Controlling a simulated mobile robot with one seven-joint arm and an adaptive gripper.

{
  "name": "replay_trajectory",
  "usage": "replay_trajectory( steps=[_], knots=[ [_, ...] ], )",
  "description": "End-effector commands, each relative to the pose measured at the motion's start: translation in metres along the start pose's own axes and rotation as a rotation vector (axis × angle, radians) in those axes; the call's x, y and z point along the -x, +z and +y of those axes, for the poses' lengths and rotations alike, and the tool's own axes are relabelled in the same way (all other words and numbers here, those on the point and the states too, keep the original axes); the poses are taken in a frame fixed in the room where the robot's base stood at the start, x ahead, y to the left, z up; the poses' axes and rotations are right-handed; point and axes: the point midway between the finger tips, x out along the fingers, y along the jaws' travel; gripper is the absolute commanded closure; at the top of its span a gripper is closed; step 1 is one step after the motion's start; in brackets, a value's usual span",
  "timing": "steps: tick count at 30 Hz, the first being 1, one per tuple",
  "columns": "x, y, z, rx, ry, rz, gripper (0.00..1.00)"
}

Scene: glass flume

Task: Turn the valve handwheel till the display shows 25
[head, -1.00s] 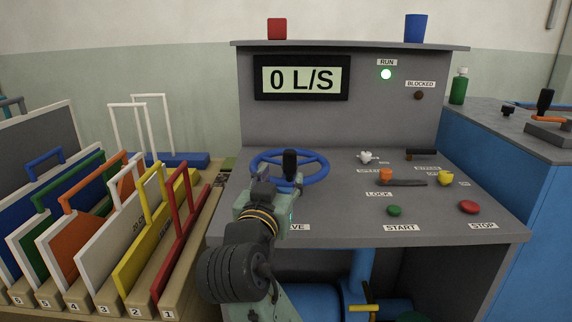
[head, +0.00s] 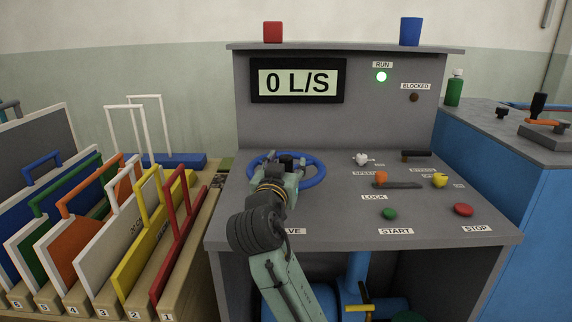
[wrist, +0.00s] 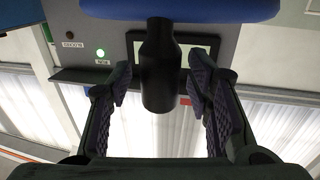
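The blue valve handwheel (head: 321,176) lies on the left of the grey console's desk. Its rim also shows in the wrist view (wrist: 180,10). Its black upright knob (wrist: 160,65) stands between the two fingers of my gripper (wrist: 162,95), with a gap on each side. My gripper is open around the knob. In the head view my gripper (head: 286,172) covers the near part and middle of the wheel. The display (head: 297,81) reads 0 L/S.
The green RUN lamp (head: 381,77) is lit and the BLOCKED lamp (head: 414,97) is dark. An orange lock knob (head: 380,178), a green START button (head: 390,214) and a red STOP button (head: 463,210) sit to the right. Coloured gate plates (head: 150,255) stand in a rack at left.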

Motion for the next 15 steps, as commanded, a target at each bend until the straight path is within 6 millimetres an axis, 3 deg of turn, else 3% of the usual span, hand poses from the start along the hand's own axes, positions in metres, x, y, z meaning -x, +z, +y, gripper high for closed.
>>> replay_trajectory(
  steps=[15],
  knots=[
    [0.0003,0.0000,0.0001,0.000,0.000,0.000,0.89]
  ],
)
